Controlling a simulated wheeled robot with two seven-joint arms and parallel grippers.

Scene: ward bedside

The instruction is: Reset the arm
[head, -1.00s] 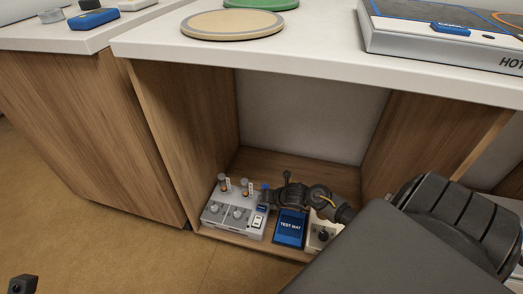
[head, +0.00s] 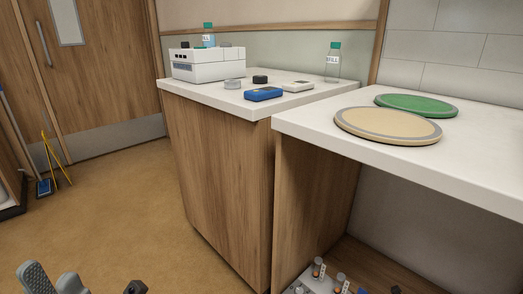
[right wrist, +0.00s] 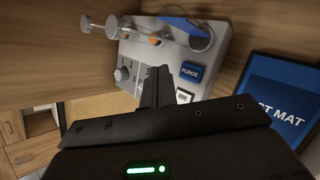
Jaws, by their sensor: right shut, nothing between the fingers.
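In the right wrist view my right gripper (right wrist: 160,72) is shut with nothing between its fingers. Its tips are in front of the grey control box (right wrist: 135,62), beside the blue PURGE button (right wrist: 190,73); I cannot tell whether they touch it. The box has knobs, a white switch and orange-capped vials. A blue test mat (right wrist: 275,105) lies to the right. In the head view part of my left gripper (head: 55,280) shows at the bottom left edge; its jaws cannot be made out. The box's top (head: 325,284) shows at the bottom edge.
In the head view a counter holds a tan disc (head: 388,126) and a green disc (head: 417,105). A second cabinet carries a white box (head: 208,64), a blue device (head: 263,94) and bottles. Open floor (head: 125,200) lies left, before a door.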

